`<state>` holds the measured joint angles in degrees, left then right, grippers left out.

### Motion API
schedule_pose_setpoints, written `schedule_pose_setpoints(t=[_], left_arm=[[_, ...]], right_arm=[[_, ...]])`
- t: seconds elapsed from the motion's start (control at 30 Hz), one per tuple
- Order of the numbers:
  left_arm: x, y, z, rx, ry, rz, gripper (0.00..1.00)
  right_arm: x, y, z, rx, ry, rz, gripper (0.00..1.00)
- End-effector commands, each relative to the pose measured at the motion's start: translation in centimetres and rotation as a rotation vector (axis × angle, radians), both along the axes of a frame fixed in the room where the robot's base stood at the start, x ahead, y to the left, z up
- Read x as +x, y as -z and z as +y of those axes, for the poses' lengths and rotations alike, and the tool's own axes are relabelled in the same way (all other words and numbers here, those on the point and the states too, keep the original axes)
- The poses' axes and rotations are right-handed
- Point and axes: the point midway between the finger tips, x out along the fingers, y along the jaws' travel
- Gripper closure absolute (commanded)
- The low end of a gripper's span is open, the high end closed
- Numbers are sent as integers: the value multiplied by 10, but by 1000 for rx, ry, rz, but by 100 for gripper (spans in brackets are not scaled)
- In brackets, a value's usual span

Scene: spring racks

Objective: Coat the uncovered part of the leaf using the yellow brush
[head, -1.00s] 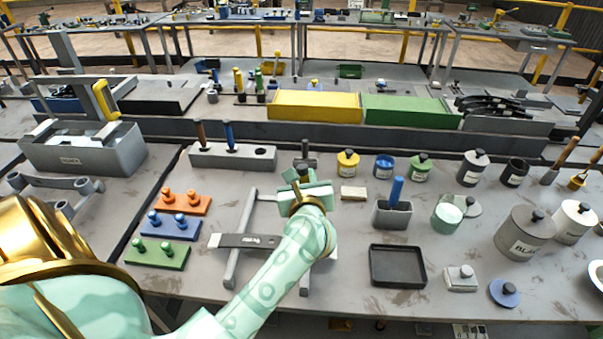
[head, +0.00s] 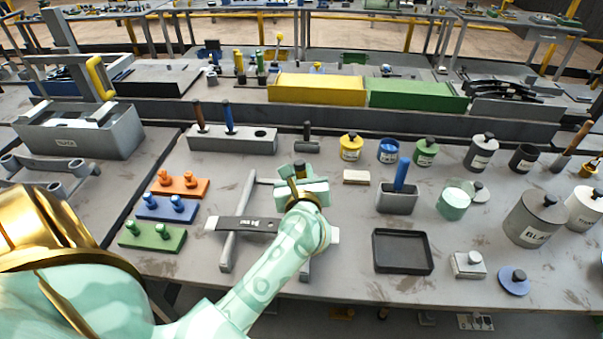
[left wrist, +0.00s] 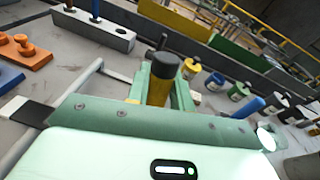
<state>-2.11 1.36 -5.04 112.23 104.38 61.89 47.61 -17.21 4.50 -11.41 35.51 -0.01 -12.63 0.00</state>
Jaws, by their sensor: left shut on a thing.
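The leaf (head: 247,224) is a flat dark bar with a pale left tip, lying across a grey two-rail stand (head: 232,247). My left forearm hides its middle and right part; a pale end (head: 334,235) shows right of the arm. My left gripper (head: 301,187) is just beyond the leaf, above the stand's far right side. It is shut on the yellow brush, whose yellow handle with a black top (left wrist: 161,80) stands between the fingers in the left wrist view. The bristles are hidden. The leaf's dark left part (left wrist: 32,112) also shows there. My right gripper is out of view.
Right of the gripper are a small pale block (head: 356,177), a grey holder (head: 397,201) with a blue-handled tool, and a black tray (head: 402,251). Yellow (head: 351,150), blue and green pots stand behind. Coloured peg blocks (head: 168,208) are to the left.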

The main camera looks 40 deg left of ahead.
Motion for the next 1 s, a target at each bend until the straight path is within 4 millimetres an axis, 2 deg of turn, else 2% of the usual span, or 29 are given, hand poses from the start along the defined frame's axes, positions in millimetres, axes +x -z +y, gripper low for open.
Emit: schedule_pose_setpoints(t=[1.0], left_arm=[[0, 14, 1, 0, 0, 0, 100]], right_arm=[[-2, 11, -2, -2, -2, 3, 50]])
